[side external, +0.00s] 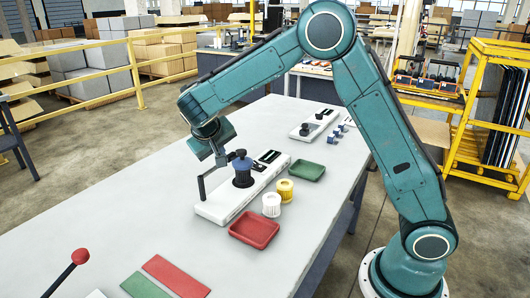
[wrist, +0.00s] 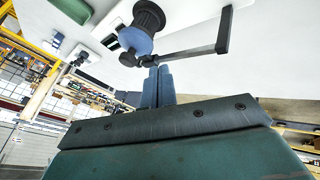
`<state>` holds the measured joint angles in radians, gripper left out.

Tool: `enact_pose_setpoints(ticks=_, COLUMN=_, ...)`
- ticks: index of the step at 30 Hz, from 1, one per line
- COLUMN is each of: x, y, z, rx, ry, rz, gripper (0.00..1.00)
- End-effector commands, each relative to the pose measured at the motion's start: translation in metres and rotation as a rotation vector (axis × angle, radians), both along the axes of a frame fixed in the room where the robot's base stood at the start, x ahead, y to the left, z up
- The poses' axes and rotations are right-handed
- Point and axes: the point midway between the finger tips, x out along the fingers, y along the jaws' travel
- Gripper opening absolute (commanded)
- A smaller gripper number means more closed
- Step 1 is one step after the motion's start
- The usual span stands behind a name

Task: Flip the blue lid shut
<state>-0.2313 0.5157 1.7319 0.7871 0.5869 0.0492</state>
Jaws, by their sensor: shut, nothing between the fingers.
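The blue lid (side external: 241,161) shows at the top of a dark round pot (side external: 243,179) on a long white base (side external: 222,206). In the wrist view the blue lid (wrist: 136,41) is a round blue face next to the black ribbed pot (wrist: 149,14). I cannot tell how far the lid is tilted. My gripper (side external: 221,158) is just left of the lid. In the wrist view its blue-grey fingers (wrist: 157,72) are together and empty, close to the lid's edge; contact is unclear. A dark angled bar (wrist: 224,30) runs beside the fingertips; it also shows in the side view (side external: 201,188).
A red tray (side external: 254,230), a white ribbed cup (side external: 271,205), a yellow cup (side external: 285,190) and a green tray (side external: 307,171) stand right of the base. Another white device (side external: 313,125) is farther back.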

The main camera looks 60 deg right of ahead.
Motion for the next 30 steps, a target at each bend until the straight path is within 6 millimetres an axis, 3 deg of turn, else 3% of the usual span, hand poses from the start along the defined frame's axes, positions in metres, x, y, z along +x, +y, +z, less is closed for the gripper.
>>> enact_pose_setpoints(ticks=6, x=-0.008, y=0.022, z=0.031, rx=0.0, ry=-0.002, rz=0.003, gripper=0.0)
enact_pose_setpoints(ticks=12, x=-0.015, y=0.034, z=0.049, rx=0.0, ry=0.0, rz=0.002, gripper=0.0)
enact_pose_setpoints(ticks=30, x=-0.018, y=0.039, z=0.057, rx=0.002, ry=0.0, rz=0.002, gripper=0.0)
